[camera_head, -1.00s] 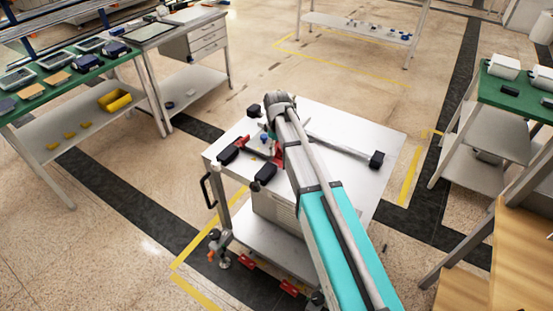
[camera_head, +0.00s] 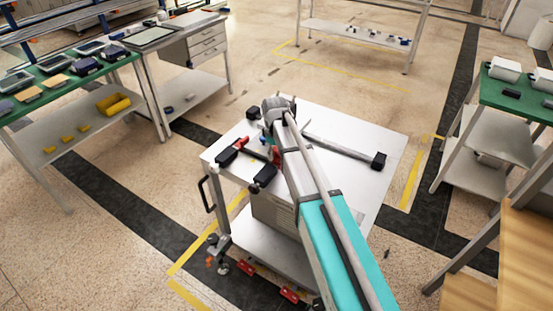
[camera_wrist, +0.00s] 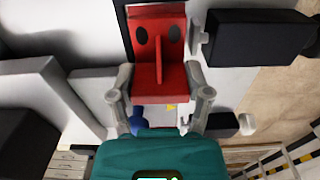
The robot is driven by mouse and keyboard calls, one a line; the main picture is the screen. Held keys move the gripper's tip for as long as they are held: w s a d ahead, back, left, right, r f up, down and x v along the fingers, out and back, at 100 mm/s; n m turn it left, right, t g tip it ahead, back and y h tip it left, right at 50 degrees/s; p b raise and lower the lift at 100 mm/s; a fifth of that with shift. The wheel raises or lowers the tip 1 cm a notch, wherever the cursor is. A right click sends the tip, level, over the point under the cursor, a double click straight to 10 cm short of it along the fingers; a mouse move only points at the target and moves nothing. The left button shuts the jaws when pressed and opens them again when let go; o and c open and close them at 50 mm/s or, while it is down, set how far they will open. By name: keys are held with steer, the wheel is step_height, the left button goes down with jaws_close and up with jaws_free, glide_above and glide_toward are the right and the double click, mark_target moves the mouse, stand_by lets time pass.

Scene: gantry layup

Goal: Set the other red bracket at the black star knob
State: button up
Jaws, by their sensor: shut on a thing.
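In the wrist view, a red bracket (camera_wrist: 157,45) with two dark round holes and a raised middle rib sits between the fingertips. My gripper (camera_wrist: 162,82) is shut on it from both sides. A black block (camera_wrist: 258,37) lies to the right of the bracket, close beside it. In the head view, my arm hides much of the gripper, and red parts (camera_head: 277,155) show at the cart top's left side. I cannot pick out the black star knob with certainty. Two more red pieces (camera_head: 249,268) show low down near the cart's bottom shelf.
The white cart top (camera_head: 350,118) carries a long bar with a black end block (camera_head: 378,160) and black-ended clamps (camera_head: 226,157). Its right side is largely bare. A green bench (camera_head: 75,70) stands left, another green table (camera_head: 515,92) right. A blue part (camera_wrist: 138,121) lies near the fingers.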

mark_target(275, 148)
steer(key=shift+f+b, duration=0.55)
steer(key=shift+f, duration=0.35)
steer(key=shift+f, duration=0.15)
steer(key=o, duration=1.1)
steer(key=shift+c, duration=0.2)
steer(key=shift+r, duration=0.3)
step_height(275, 148, up, 12)
steer(key=p, duration=1.2)
steer(key=shift+f, duration=0.1)
steer(key=shift+s, duration=0.1)
